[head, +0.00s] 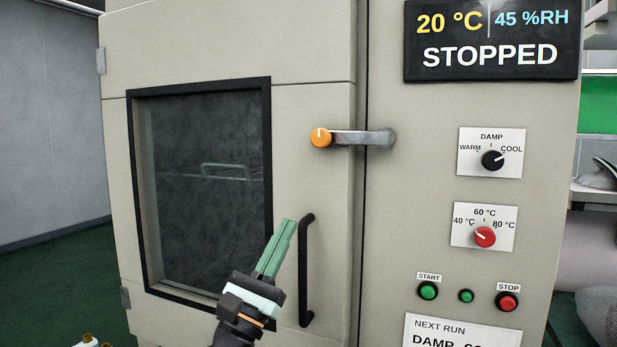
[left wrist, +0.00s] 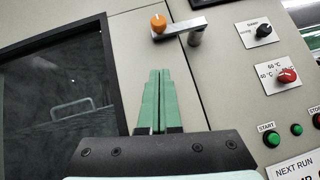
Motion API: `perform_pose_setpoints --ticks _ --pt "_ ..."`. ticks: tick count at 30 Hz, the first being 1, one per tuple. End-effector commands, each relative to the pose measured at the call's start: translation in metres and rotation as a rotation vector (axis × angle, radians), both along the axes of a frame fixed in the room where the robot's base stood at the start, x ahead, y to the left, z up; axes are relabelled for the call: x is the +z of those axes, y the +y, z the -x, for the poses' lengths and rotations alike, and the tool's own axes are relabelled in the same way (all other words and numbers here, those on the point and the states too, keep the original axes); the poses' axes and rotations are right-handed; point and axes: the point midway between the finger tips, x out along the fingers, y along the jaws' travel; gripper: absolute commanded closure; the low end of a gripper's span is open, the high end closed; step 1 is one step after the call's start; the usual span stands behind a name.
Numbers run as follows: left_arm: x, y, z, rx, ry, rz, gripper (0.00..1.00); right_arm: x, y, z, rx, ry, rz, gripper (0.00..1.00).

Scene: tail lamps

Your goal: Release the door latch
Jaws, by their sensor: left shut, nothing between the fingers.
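The door latch (head: 358,138) is a grey metal lever with an orange knob (head: 321,138) at its left end. It lies level across the seam between the door (head: 312,185) and the control panel. The latch also shows at the top of the left wrist view (left wrist: 180,30). My left gripper (head: 287,222) has green fingers that are shut and empty. In the head view it is below and left of the latch, near the black door handle (head: 304,270), apart from the latch. My right gripper is not in view.
The door has a dark window (head: 205,185) with a wire rack behind it. Right of the seam are a display (head: 490,40) reading STOPPED, a black damp knob (head: 492,160), a red temperature knob (head: 485,237), a green start button (head: 428,291) and a red stop button (head: 507,301).

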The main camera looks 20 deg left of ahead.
Motion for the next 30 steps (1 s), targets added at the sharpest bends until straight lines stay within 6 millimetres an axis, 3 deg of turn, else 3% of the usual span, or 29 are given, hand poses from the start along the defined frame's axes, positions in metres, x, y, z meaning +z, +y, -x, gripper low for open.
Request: perform_pose_setpoints --ticks 5,17,21,30 --pt "0.016 -0.003 -0.013 0.000 -0.002 0.000 1.00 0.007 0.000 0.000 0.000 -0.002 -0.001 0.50" --pt "0.070 -0.016 -0.069 0.001 -0.002 0.000 1.00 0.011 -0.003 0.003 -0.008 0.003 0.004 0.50" --pt "0.092 -0.020 -0.070 0.000 0.000 0.000 1.00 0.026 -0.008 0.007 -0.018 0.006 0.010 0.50" --pt "0.108 -0.024 -0.069 0.001 0.000 -0.001 1.00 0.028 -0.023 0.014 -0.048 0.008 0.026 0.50"
